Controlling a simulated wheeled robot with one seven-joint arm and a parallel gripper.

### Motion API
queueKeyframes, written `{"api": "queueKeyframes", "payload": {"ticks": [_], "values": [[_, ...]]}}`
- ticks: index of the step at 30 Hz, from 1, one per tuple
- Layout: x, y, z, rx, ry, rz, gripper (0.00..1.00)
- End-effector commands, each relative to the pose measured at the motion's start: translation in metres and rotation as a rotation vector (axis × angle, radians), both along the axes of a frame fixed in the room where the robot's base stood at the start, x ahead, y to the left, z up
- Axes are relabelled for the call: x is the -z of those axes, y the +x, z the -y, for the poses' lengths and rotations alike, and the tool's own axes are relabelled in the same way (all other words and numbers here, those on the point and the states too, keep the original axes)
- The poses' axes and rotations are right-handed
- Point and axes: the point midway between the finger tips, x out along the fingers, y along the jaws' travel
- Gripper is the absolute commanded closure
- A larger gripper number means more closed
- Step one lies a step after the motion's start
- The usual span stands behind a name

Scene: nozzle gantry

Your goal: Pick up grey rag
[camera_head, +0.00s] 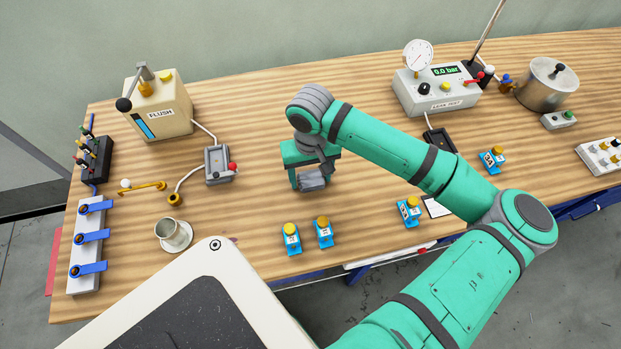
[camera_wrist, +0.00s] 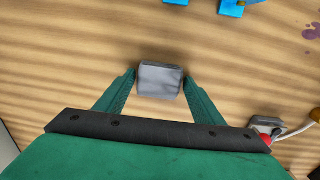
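The grey rag (camera_wrist: 160,80) is a small folded block lying between the two fingertips of my gripper (camera_wrist: 160,83) in the wrist view. One finger is on each side, with almost no gap to the rag. I cannot tell whether the fingers press on it or only stand beside it. In the head view the rag (camera_head: 314,180) shows under my gripper (camera_head: 307,180), low over the middle of the wooden table. It is partly hidden by my gripper there, and I cannot tell whether it touches the table.
Two blue blocks with yellow knobs (camera_head: 291,238) (camera_head: 323,231) stand in front of my gripper. A grey tray with a red knob (camera_head: 218,165) lies to its left. A cup (camera_head: 173,234) stands farther left. The flush box (camera_head: 158,106) and leak test box (camera_head: 437,88) stand behind.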

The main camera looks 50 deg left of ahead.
Motion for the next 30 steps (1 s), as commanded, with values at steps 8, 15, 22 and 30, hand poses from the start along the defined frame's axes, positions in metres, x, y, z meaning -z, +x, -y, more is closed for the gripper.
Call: {"api": "queueKeyframes", "payload": {"ticks": [8, 15, 22, 30], "values": [[0.000, 0.000, 0.000, 0.001, 0.000, 0.000, 0.74], [-0.003, 0.000, 0.000, 0.000, 0.000, 0.000, 0.74], [-0.024, 0.002, 0.001, 0.003, 0.001, 0.002, 0.74], [-0.076, -0.038, 0.001, -0.004, 0.004, 0.002, 0.74]]}}
